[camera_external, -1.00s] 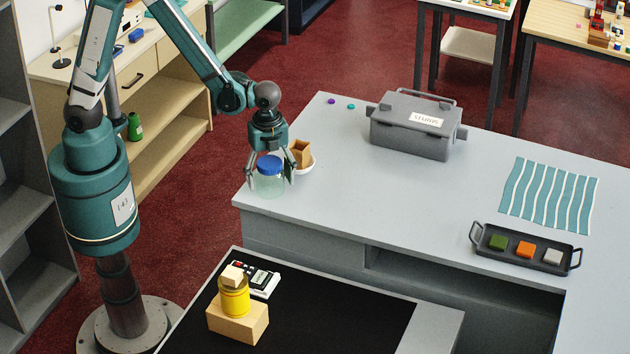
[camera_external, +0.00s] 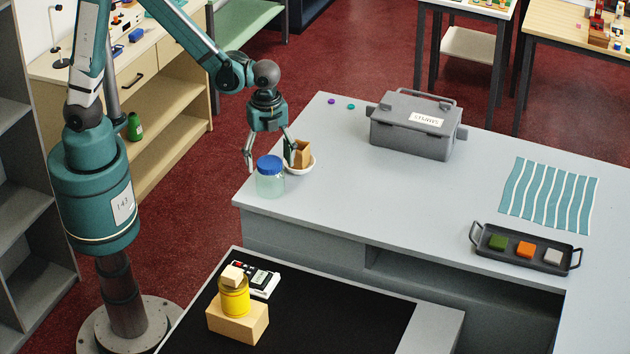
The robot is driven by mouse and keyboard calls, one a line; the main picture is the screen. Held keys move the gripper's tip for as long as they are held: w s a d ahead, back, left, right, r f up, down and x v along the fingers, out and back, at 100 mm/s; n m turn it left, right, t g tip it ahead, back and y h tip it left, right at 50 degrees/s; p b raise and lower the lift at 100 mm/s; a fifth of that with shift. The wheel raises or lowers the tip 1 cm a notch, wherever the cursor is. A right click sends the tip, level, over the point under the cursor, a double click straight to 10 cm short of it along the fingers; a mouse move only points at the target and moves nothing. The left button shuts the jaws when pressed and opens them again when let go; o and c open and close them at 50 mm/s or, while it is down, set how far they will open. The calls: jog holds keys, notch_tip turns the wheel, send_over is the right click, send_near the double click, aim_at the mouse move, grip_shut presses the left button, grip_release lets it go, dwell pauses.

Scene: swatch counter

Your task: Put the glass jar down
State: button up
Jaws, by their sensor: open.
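The glass jar (camera_external: 270,182) is pale and see-through with a blue lid (camera_external: 269,162). It stands upright on the grey counter (camera_external: 340,185), near its left corner. My gripper (camera_external: 268,162) is open and empty, with its fingers spread. It sits at and above the lid, one finger to the left and one to the right. In this single view I cannot tell how far the fingers are from the jar in depth.
A white dish (camera_external: 306,165) with a brown block (camera_external: 302,152) is close to the jar's right. A grey toolbox (camera_external: 415,125), a striped cloth (camera_external: 548,196) and a dark tray (camera_external: 524,249) with colored blocks lie farther right. The counter's middle is clear.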

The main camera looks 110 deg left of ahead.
jog(key=shift+r, duration=2.7)
jog(key=shift+r, duration=0.1)
jog(key=shift+s+d+r, duration=0.25)
jog(key=shift+d+r, duration=0.15)
jog(key=shift+r, duration=0.05)
jog(key=s+d+r+n+t, duration=0.7)
jog(key=s+d+r+n, duration=0.2)
jog(key=s+d+r, duration=0.4)
jog(key=shift+s+d, duration=1.3)
jog(key=shift+s, duration=0.8)
notch_tip(320, 180, down, 11)
jog(key=b, duration=1.1)
jog(key=shift+r, duration=0.15)
